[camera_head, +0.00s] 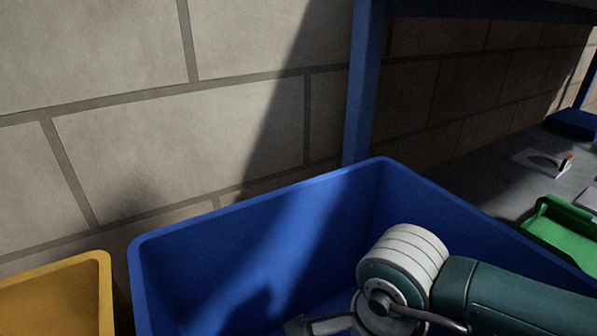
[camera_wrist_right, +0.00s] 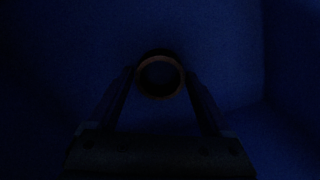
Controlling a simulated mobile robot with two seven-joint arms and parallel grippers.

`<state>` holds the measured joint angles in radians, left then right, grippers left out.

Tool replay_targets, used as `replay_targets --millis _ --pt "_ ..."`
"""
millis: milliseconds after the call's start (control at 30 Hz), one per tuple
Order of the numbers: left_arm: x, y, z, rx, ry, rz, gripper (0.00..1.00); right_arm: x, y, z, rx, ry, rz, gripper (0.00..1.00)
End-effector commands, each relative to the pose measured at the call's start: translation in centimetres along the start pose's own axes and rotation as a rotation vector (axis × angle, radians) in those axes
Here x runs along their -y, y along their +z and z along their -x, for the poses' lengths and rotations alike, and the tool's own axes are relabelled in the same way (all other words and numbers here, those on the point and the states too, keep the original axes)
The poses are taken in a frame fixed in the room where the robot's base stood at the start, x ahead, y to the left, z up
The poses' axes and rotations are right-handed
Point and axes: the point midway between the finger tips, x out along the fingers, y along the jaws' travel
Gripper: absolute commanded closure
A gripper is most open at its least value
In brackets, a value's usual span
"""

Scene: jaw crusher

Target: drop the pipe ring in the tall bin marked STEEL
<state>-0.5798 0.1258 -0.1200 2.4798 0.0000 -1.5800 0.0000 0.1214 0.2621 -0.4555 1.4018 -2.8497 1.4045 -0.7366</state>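The blue bin (camera_head: 235,250) is open-topped with tall walls and fills the lower middle of the head view. No marking on it can be read from here. In the very dark right wrist view, the pipe ring (camera_wrist_right: 160,95), dull brown and round, sits between the fingertips of my right gripper (camera_wrist_right: 160,76). The fingers appear closed on its two sides, and blue bin surfaces surround them. My left gripper is not in view.
A yellow bin (camera_head: 60,295) stands to the left of the blue one. A blue post (camera_head: 364,80) rises behind the blue bin against a block wall (camera_head: 200,130). A green tray (camera_head: 565,232) and a white item (camera_head: 542,163) lie at the right.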

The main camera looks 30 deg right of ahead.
Motion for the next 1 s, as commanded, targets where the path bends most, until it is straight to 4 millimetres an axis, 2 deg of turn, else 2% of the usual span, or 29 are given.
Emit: replay_targets --millis 33,100,333,433,567,800,1000 --pt "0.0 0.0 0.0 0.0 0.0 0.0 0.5 0.0 0.0 0.0 0.0 0.0 0.0 0.1" --pt "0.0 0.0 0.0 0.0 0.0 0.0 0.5 0.0 0.0 0.0 0.0 0.0 0.0 0.02" --pt "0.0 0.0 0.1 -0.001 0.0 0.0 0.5 0.0 0.0 0.1 0.0 0.0 -0.001 0.02" --pt "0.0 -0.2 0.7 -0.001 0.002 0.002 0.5 0.0 0.0 0.8 0.0 0.0 -0.002 0.02" --pt "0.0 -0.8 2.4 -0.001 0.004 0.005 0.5 0.1 -0.1 3.3 -0.001 -0.002 0.0 0.02" --pt "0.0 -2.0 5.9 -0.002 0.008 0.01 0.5 0.1 -0.1 8.9 -0.001 -0.003 0.0 0.02" --pt "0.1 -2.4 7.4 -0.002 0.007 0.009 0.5 0.1 0.0 11.7 -0.001 -0.002 0.0 0.02"
